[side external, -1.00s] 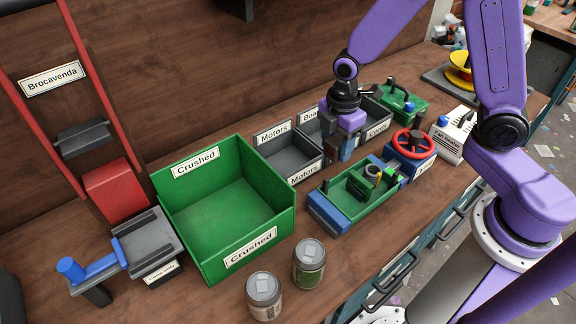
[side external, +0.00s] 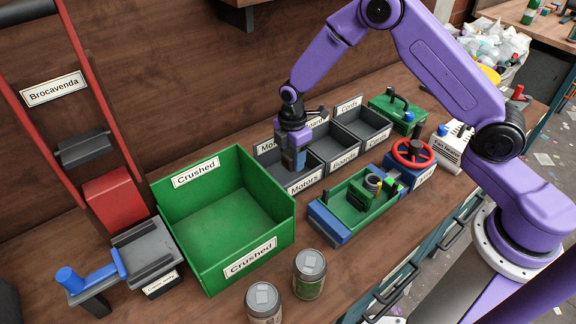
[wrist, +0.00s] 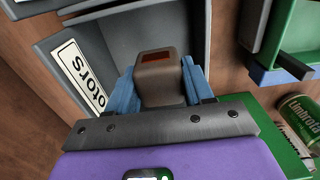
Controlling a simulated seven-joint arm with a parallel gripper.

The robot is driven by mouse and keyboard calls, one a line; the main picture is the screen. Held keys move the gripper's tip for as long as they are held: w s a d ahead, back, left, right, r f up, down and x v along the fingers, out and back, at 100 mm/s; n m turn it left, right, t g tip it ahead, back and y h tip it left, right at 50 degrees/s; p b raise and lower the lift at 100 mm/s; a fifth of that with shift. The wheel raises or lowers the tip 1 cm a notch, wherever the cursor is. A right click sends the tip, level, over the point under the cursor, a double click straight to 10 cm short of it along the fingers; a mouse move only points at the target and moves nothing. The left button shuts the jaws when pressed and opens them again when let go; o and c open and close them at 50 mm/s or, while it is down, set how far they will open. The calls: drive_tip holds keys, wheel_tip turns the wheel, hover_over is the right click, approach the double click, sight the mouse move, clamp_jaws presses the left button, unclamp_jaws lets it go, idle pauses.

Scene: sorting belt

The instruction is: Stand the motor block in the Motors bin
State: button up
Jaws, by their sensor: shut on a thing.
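The motor block (wrist: 158,78) is a grey-brown block with a dark red patch on its end, seen in the wrist view. My gripper (side external: 293,160) is shut on it, with a blue finger on each side in the wrist view (wrist: 160,85). The Motors bin (side external: 305,184) is a grey open compartment at the left end of a row of bins, and its label also shows in the wrist view (wrist: 82,75). The gripper and block are over this bin. The block's lower end is hidden, so I cannot tell whether it touches the floor.
The Boards (side external: 344,160) and Cords (side external: 378,140) bins stand to the right. A large green Crushed bin (side external: 250,262) is to the left. A green tray with blue ends (side external: 328,218) lies in front. Two cans, one of them green-labelled (side external: 310,275), stand near the front edge.

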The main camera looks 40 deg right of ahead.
sight(288, 176)
drive_tip(key=shift+w+a+f, duration=0.15)
drive_tip(key=shift+w+f, duration=0.45)
drive_tip(key=shift+f, duration=0.1)
drive_tip(key=shift+w+f, duration=0.1)
drive_tip(key=shift+f, duration=1.5)
drive_tip(key=shift+f, duration=0.1)
drive_tip(key=o, duration=1.3)
